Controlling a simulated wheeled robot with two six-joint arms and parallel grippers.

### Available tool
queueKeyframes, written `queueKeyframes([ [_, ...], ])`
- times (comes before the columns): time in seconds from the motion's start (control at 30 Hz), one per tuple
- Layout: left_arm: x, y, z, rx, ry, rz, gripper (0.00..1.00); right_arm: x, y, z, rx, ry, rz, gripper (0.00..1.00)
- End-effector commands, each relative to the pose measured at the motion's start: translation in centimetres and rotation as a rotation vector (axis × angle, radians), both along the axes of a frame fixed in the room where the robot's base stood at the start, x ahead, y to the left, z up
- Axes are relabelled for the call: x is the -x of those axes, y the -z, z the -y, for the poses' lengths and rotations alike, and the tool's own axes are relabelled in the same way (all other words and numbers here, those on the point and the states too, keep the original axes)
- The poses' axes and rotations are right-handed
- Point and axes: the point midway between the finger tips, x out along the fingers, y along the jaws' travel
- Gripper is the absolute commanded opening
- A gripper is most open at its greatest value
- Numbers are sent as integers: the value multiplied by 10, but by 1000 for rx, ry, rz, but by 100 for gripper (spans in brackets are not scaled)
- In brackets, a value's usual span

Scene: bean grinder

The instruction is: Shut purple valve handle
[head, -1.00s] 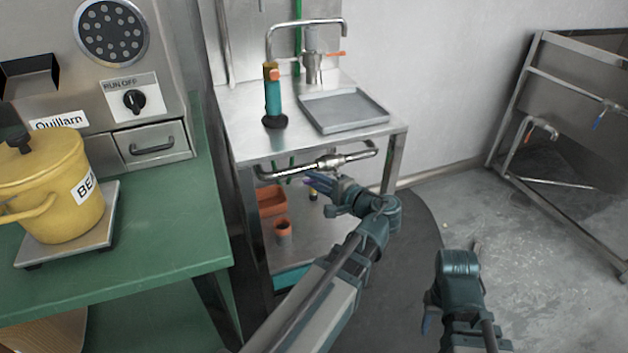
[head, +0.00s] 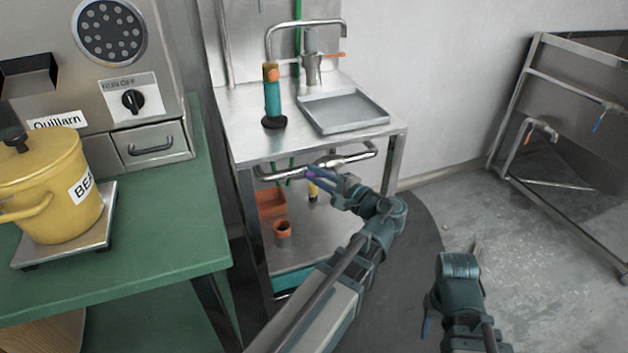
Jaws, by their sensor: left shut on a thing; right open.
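The purple valve handle (head: 312,174) shows as a small purple patch under the steel pipe below the small metal table's top. My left gripper (head: 320,178) is at the pipe with its fingers shut on the purple handle. The fingers hide most of the handle, so its exact angle cannot be told. The steel pipe with its valve (head: 350,158) runs under the table's front edge and is partly hidden by the gripper. My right gripper (head: 427,325) is low at the bottom right, away from the table, with its fingers mostly out of sight.
The metal table (head: 240,140) carries a grey tray (head: 345,111) and a teal bottle-like tool (head: 272,98). Orange containers (head: 282,232) stand on its lower shelf. A green counter (head: 150,235) with a yellow pot (head: 50,185) is at left.

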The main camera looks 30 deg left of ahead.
Motion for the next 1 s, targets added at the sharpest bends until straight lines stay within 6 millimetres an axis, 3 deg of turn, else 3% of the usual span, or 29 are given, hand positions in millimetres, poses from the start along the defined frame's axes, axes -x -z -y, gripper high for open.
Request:
queueKeyframes([
  [0.4, -6, -14, 6, -157, 1, -184, 0, 0, 9, 0, -1, -2, 0, 50],
  [1.0, -8, -18, 7, -198, 2, -234, 0, 0, 10, 0, -1, -2, 0, 50],
])
